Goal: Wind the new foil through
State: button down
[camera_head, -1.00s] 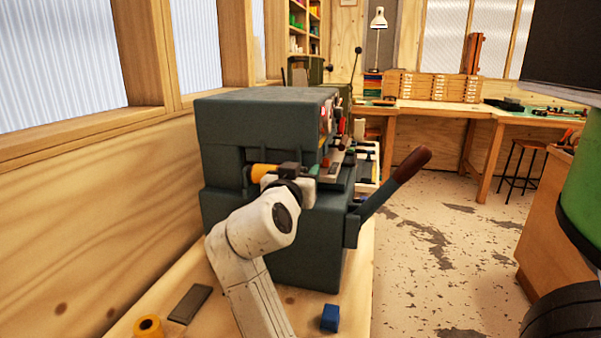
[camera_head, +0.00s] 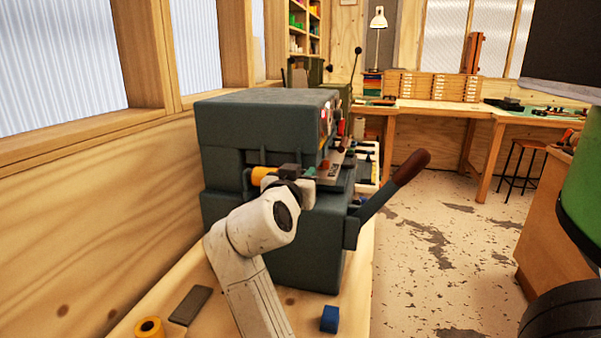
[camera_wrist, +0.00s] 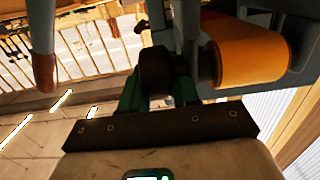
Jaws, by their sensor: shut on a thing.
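The dark grey-green machine (camera_head: 265,125) stands on the wooden bench. A gold foil roll (camera_head: 259,174) sits in the opening on its near side; it also shows large in the wrist view (camera_wrist: 250,52). A dark round knob (camera_wrist: 153,68) is at the roll's end, on the roll's left in the wrist view. My gripper (camera_head: 296,172) is at the roll's end, and its green fingers (camera_wrist: 159,88) are shut on the knob. The fingertips are partly hidden in both views. I cannot see the foil's path inside the machine.
A lever with a brown handle (camera_head: 410,167) sticks out from the machine's right side. On the bench lie a yellow ring-shaped roll (camera_head: 149,328), a dark flat block (camera_head: 191,306) and a blue cube (camera_head: 329,319). Bare floor (camera_head: 435,265) lies to the right.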

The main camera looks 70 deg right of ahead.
jog(key=y+p, duration=0.1)
jog(key=p, duration=0.2)
jog(key=r+y+p, duration=0.1)
jog(key=y+p, duration=0.1)
jog(key=p, duration=0.1)
jog(key=shift+d+p, duration=0.2)
jog(key=shift+p, duration=0.1)
jog(key=y+p, duration=0.1)
jog(key=p, duration=0.1)
jog(key=y+p, duration=0.1)
jog(key=p, duration=0.1)
jog(key=shift+d+f+y, duration=0.1)
jog(key=shift+f+y, duration=0.2)
jog(key=shift+y, duration=0.1)
jog(key=shift+f+y+p, duration=0.2)
jog(key=shift+y+p, duration=0.3)
jog(key=shift+p, duration=0.2)
jog(key=shift+f, duration=0.1)
jog(key=c, duration=0.9)
grip_release()
jog(key=b+v, duration=0.1)
jog(key=v, duration=0.9)
jog(key=shift+w+a+r, duration=0.15)
jog(key=shift+a+r, duration=0.1)
